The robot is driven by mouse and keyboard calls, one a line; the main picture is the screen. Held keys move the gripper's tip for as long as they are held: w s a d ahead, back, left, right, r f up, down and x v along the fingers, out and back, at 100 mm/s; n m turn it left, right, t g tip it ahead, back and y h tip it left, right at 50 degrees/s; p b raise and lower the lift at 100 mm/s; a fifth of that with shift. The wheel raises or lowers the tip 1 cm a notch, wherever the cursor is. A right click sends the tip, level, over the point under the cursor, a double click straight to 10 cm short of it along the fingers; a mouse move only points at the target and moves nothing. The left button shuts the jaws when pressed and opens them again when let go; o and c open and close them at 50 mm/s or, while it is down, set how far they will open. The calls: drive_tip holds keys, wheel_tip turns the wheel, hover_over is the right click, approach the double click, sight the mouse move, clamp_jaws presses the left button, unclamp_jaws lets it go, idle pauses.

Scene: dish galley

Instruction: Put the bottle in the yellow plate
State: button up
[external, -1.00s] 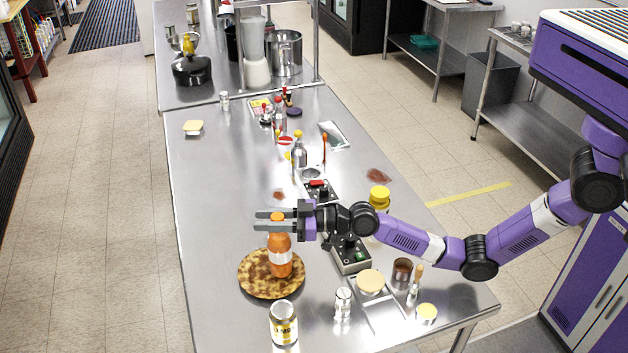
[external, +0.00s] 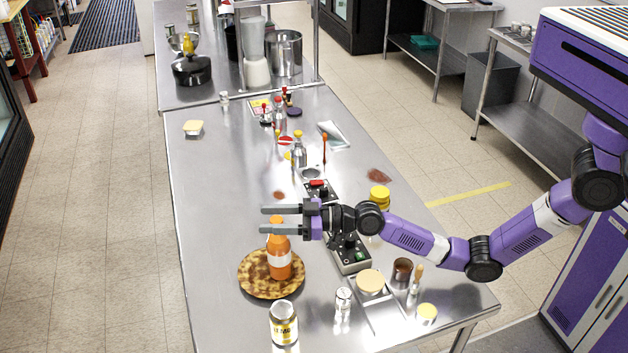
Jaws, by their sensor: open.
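An orange bottle (external: 279,258) with a white label stands upright on the yellow-brown mottled plate (external: 256,287) near the front of the steel table. My gripper (external: 265,219) is open, with its two fingers pointing left at the height of the bottle's top. The near finger crosses the bottle's upper part in the picture. Whether it touches the bottle cannot be told. The gripper holds nothing.
A can (external: 283,323) stands just in front of the plate. A small glass shaker (external: 343,299), a scale with a round tan lid (external: 371,281) and a dark cup (external: 402,269) stand to the right. The table left of the plate is clear.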

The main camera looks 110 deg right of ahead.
drive_tip(key=v, duration=1)
drive_tip(key=shift+s, duration=0.35)
drive_tip(key=shift+a, duration=0.1)
